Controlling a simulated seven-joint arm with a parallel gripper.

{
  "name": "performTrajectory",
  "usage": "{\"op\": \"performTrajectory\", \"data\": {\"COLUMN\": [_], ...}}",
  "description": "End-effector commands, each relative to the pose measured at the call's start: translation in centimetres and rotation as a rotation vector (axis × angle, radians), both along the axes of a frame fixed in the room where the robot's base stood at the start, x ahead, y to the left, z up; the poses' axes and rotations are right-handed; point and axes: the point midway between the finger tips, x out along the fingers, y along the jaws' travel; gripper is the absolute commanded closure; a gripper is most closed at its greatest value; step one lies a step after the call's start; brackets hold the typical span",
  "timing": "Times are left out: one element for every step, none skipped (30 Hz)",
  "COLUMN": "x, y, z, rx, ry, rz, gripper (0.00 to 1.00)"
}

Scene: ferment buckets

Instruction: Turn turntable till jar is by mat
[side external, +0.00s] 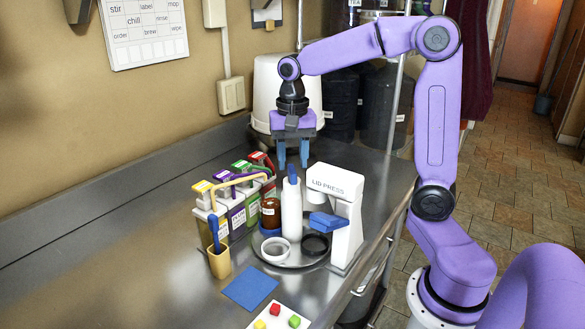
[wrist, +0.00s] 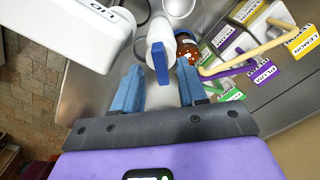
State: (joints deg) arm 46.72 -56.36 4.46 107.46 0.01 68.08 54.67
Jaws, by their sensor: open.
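The round metal turntable (side external: 296,260) lies on the counter. The brown jar (side external: 270,213) stands at its back left, on a blue base, and shows in the wrist view (wrist: 187,48). A white bottle with a blue top (side external: 292,212) stands beside the jar, and a white ring (side external: 274,250) and a black ring (side external: 315,243) lie at the front. The blue mat (side external: 250,288) lies flat on the counter in front of the turntable, apart from the jar. My gripper (side external: 293,164) is open and empty, above and behind the bottle; the bottle appears between its fingers in the wrist view (wrist: 159,68).
The white lid press (side external: 345,220) stands at the turntable's right. Labelled cartons (side external: 236,210) and a yellow bent rod (side external: 238,180) crowd the left. A tan cup (side external: 219,262) with a blue tool stands near the mat. A white card with coloured cubes (side external: 280,318) lies in front.

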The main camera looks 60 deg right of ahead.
Motion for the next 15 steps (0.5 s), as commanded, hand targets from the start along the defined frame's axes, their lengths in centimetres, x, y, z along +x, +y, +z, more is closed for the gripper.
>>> {"op": "performTrajectory", "data": {"x": [-0.1,0.0,0.0,0.0,0.0,0.0,0.0,0.0,0.0,0.0,0.0,0.0,0.0,0.0,0.0], "y": [0.0,0.0,0.0,0.0,0.0,0.0,0.0,0.0,0.0,0.0,0.0,0.0,0.0,0.0,0.0], "z": [-0.8,-1.2,-1.6,-1.9,-2.1,-2.4,-2.6,-2.7,-2.8,-2.9,-2.9,-3.0,-3.0,-3.0,-3.0], "rx": [-0.001,-0.001,-0.001,0.000,-0.001,-0.001,0.000,0.000,-0.001,-0.001,-0.001,0.000,0.000,0.000,0.000], "ry": [0.005,0.004,0.004,0.003,0.002,0.002,0.001,0.001,0.001,0.001,0.001,0.000,0.000,0.000,0.000], "rz": [0.000,0.000,0.000,0.000,0.000,0.000,0.000,0.000,0.000,0.000,0.000,0.000,0.000,0.000,0.000], "gripper": [0.58,0.58,0.58,0.58,0.58,0.58,0.58,0.58,0.58,0.58,0.58,0.58,0.58,0.58,0.58]}}
